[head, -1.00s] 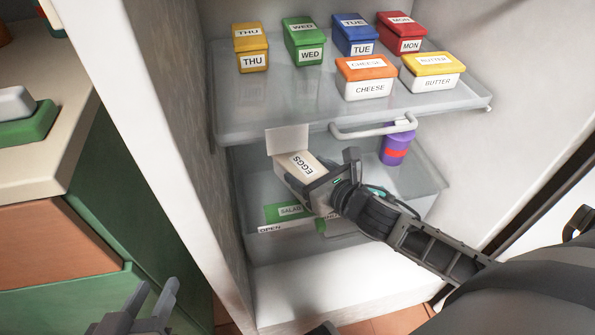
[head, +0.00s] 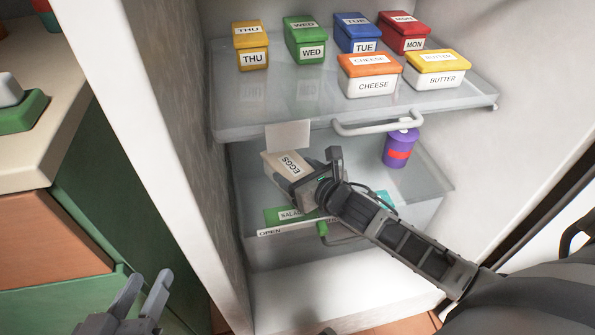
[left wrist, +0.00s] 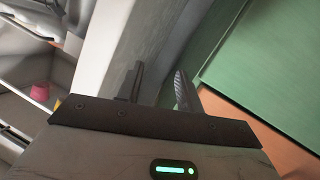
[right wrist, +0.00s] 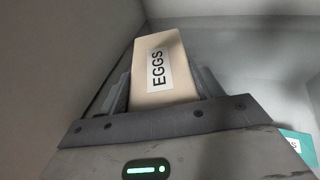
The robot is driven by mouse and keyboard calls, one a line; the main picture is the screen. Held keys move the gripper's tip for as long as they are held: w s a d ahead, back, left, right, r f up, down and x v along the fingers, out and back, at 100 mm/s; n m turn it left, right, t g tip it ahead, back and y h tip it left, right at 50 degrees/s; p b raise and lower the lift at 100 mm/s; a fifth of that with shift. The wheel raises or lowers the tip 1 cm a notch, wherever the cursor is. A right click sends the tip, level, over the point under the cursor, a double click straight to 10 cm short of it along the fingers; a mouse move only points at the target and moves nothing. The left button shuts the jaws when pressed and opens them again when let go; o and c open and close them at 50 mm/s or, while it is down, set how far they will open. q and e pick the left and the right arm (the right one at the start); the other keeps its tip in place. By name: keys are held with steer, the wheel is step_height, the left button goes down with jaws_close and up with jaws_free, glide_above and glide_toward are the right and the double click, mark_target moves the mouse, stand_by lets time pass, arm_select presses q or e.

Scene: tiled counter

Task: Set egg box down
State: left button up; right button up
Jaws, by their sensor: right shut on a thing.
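The egg box (head: 287,166) is beige with a white EGGS label, and sits tilted in the head view over the lower fridge shelf. A pale flap (head: 288,135) stands up behind it. My right gripper (head: 311,180) is shut on the egg box. In the right wrist view the egg box (right wrist: 159,70) lies between both fingers of my right gripper (right wrist: 164,92). I cannot tell whether its underside touches the shelf. My left gripper (head: 144,290) is empty with its fingers apart, low at the left outside the fridge; it also shows in the left wrist view (left wrist: 158,88).
The upper shelf (head: 290,105) holds several labelled tubs, including cheese (head: 370,78) and butter (head: 437,70). The fridge's left wall (head: 185,150) is close by.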

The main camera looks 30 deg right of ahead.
steer(key=o, duration=1.4)
steer(key=shift+r, duration=0.1)
steer(key=shift+s+r+p, duration=0.1)
steer(key=shift+s+p, duration=0.2)
arm_select(q)
steer(key=a+f+g+y+p, duration=0.1)
steer(key=f+p, duration=0.1)
steer(key=p, duration=0.1)
arm_select(e)
steer(key=v, duration=1.1)
steer(key=shift+s+d, duration=0.1)
steer(key=shift+s, duration=0.05)
